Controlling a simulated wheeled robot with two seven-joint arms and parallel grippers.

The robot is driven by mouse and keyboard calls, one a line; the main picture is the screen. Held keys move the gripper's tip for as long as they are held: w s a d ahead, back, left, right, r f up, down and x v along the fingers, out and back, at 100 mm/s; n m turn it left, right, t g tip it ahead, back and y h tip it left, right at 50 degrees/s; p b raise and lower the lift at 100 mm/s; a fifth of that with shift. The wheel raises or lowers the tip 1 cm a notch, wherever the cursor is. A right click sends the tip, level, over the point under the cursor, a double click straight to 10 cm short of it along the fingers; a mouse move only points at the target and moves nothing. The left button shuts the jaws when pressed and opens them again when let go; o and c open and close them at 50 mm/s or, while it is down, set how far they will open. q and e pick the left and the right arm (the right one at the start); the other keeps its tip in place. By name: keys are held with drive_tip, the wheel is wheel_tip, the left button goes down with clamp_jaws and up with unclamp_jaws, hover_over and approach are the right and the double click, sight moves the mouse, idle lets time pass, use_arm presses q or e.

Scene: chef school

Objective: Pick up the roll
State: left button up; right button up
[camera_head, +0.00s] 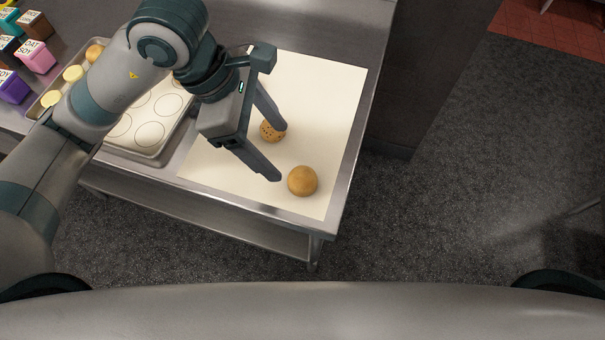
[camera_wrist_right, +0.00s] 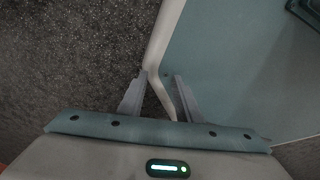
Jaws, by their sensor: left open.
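A plain round brown roll (camera_head: 302,181) rests on the white sheet near the table's front right corner. A second roll, speckled with dark dots (camera_head: 272,131), lies farther back on the sheet, partly covered by a finger of my left gripper in this view. My left gripper (camera_head: 280,152) is open and empty over the sheet, its fingers pointing down and right. The plain roll is just beyond the tip of its nearer finger. My right gripper (camera_wrist_right: 162,92) shows in the right wrist view with its fingers apart and nothing between them.
A metal baking tray (camera_head: 151,161) with circles marked on its liner and several rolls at its far end sits left of the white sheet (camera_head: 335,105). Several small coloured cartons (camera_head: 36,57) stand at the far left.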

use_arm(q)
drive_tip(key=p, duration=0.1)
hover_over(296, 175)
drive_tip(key=a, duration=0.2)
drive_tip(key=f, duration=0.4)
drive_tip(key=shift+w+f, duration=0.25)
drive_tip(key=shift+f, duration=0.15)
drive_tip(key=shift+d+f, duration=0.25)
drive_tip(key=shift+f, duration=0.2)
use_arm(e)
drive_tip(key=s+d, duration=0.1)
drive_tip(key=s+r, duration=0.1)
drive_tip(key=s, duration=0.1)
drive_tip(key=shift+d+g, duration=0.35)
drive_tip(key=shift+g, duration=0.05)
use_arm(q)
drive_tip(key=shift+f, duration=0.1)
drive_tip(key=shift+p+x, duration=1.3)
drive_tip(key=shift+x, duration=0.7)
drive_tip(key=shift+s+f, duration=0.15)
drive_tip(key=shift+f, duration=0.4)
use_arm(e)
drive_tip(key=shift+s+a+r, duration=0.1)
drive_tip(key=shift+r, duration=0.5)
drive_tip(key=shift+s+a+r, duration=0.1)
drive_tip(key=shift+r, duration=0.5)
